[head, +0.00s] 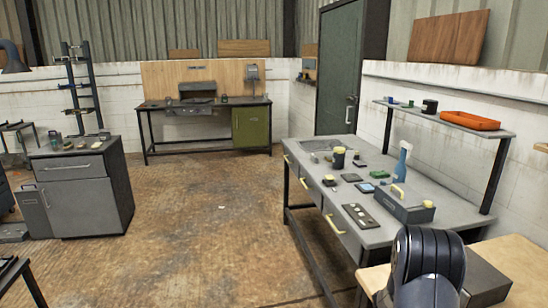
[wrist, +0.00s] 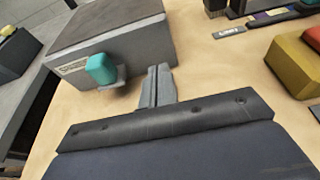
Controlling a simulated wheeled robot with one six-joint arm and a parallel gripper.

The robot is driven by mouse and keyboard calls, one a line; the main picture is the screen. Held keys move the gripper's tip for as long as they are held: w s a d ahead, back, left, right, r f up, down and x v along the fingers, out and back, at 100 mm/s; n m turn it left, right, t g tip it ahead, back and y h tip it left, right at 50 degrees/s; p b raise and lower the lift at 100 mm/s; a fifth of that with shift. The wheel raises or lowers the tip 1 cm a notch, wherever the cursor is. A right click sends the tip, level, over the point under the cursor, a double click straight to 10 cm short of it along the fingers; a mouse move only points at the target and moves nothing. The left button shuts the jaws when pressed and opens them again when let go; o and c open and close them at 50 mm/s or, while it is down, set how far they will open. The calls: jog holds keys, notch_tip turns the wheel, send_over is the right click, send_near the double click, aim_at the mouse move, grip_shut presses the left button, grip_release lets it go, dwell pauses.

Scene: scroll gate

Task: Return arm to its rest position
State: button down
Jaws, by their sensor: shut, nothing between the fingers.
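My gripper (wrist: 158,75) shows in the wrist view with its two grey fingers together and nothing between them. It is over a light wooden tabletop (wrist: 215,65), and its tips are beside a grey box (wrist: 135,35) with a teal knob (wrist: 102,68) on its side. I cannot tell whether the tips touch the box. In the head view a dark rounded part of my arm (head: 428,265) stands at the lower right, in front of the wooden table (head: 520,262). My gripper is hidden there.
In the wrist view a yellow and red block (wrist: 295,65) lies at the right. In the head view a grey workbench (head: 400,238) with several small items and a shelf (head: 455,122) with an orange tray (head: 470,120) are close by. The brown floor (head: 200,210) at left is mostly clear.

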jog(key=shift+w+d, duration=0.2)
jog(key=shift+d, duration=1.2)
jog(key=shift+a+r, duration=0.15)
